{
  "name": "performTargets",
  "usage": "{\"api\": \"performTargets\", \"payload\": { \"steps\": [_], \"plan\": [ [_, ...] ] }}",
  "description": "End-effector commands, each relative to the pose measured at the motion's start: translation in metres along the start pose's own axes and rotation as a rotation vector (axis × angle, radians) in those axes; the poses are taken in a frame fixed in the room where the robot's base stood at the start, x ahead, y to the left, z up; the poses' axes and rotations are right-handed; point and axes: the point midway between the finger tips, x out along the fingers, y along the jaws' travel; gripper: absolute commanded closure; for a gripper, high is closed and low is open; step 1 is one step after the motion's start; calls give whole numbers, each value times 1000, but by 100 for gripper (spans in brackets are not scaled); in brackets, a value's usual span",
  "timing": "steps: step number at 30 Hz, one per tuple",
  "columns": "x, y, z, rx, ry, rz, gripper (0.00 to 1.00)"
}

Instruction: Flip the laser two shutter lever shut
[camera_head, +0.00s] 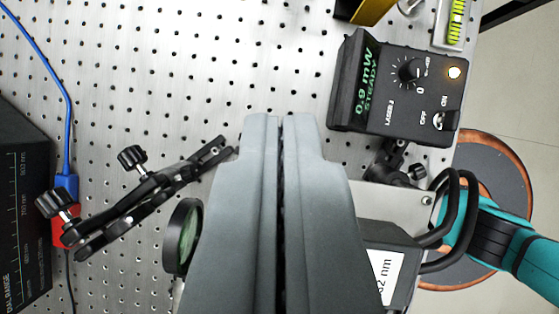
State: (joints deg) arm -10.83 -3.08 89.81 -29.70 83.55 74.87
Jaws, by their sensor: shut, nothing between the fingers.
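My gripper (280,120) points up the picture from the bottom middle, its two grey fingers shut with nothing between them. A black laser housing (400,265) with a white label ending in "2 nm" lies right of the fingers, partly hidden by them. A black laser control box (395,88) stands at the upper right, apart from the fingertips. It has green display text, a dial, a lit amber lamp and a small switch. I cannot make out the laser two shutter lever; the fingers cover part of the bench.
A black clamp arm (150,190) and a round greenish optic (184,236) stand left of the fingers. A dark instrument (22,215) with a blue cable is at the left edge. The perforated bench (190,60) is clear beyond the fingertips.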

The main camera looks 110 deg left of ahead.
Motion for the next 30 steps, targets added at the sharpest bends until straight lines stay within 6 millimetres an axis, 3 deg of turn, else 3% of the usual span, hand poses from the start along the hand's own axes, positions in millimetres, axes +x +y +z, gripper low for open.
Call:
{"api": "performTargets", "payload": {
  "steps": [15, 30],
  "plan": [
    [-78, -1, 3, -1, 1, -3, 100],
    [-88, 0, 3, 0, 0, 0, 100]
  ]
}}
